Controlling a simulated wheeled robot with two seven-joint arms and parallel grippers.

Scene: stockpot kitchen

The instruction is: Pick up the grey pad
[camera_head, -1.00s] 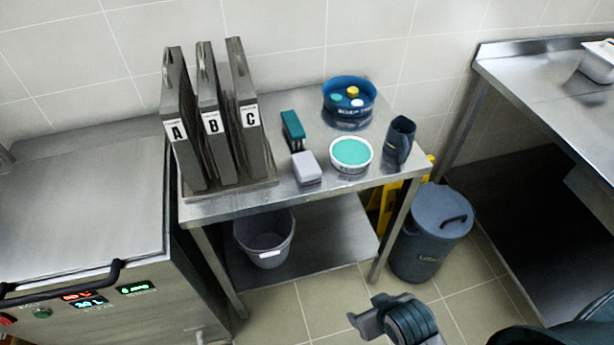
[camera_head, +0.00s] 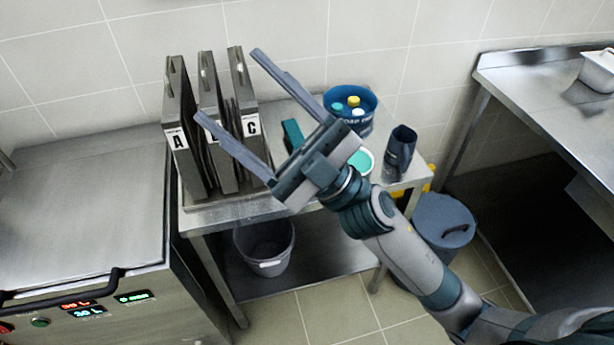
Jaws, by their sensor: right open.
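The grey pad is hidden now behind my right gripper's body. A second earlier it showed on the steel table (camera_head: 225,216), in front of the teal-topped block (camera_head: 292,134) and left of the white bowl with teal contents (camera_head: 366,161). My right gripper (camera_head: 230,88) is open and empty, its two long fingers pointing up and left in the picture. It appears above the table, with its fingers in front of files B and C. My left gripper is not in view.
Upright files A (camera_head: 178,130), B and C stand at the table's left. A blue tub (camera_head: 350,104) and a dark holder (camera_head: 400,150) stand behind and right. A grey bin (camera_head: 264,248) is below; a lidded blue bin (camera_head: 444,222) stands at right.

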